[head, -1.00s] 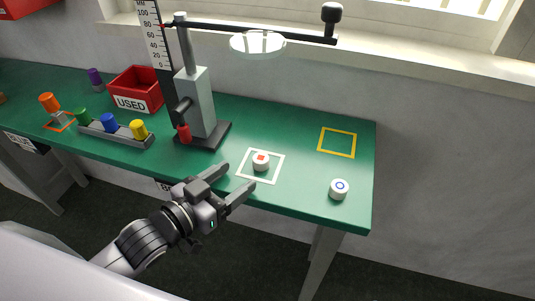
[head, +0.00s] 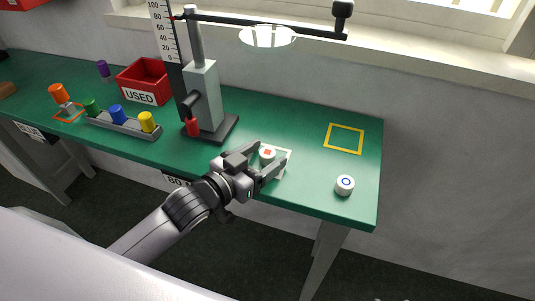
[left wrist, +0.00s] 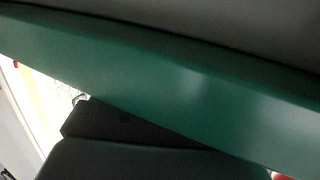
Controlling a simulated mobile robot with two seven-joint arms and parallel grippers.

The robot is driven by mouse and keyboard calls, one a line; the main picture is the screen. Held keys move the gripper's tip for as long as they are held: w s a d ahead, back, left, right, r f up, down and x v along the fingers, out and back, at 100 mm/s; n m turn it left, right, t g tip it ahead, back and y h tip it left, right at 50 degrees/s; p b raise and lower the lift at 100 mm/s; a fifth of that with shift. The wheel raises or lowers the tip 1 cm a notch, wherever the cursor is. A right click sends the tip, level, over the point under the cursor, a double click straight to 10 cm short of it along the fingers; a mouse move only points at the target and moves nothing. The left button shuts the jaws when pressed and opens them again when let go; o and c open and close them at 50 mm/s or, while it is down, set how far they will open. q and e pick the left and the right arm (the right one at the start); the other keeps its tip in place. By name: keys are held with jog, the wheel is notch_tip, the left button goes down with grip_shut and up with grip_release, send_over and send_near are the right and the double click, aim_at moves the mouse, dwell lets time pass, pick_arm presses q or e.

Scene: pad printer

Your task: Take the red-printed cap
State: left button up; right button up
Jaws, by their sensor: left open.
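The red-printed cap (head: 267,153) is white with a red square mark on top and stands upright in the white square outline (head: 287,155) on the green table. My left gripper (head: 265,160) is open, with its fingers on either side of the cap in the head view. I cannot tell whether the fingers touch it. The left wrist view shows mostly green surface and a dark gripper part; a small red and pale bit shows at its lower right corner. My right gripper is not in view.
A blue-ringed white cap (head: 344,185) stands at the right, below an empty yellow square (head: 344,139). The pad printer (head: 205,95) stands left of the gripper. A red USED bin (head: 143,80) and a grey rack (head: 122,127) with coloured pieces are farther left.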

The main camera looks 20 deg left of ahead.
pick_arm(q)
jog(key=c, duration=1.1)
jog(key=shift+r, duration=0.1)
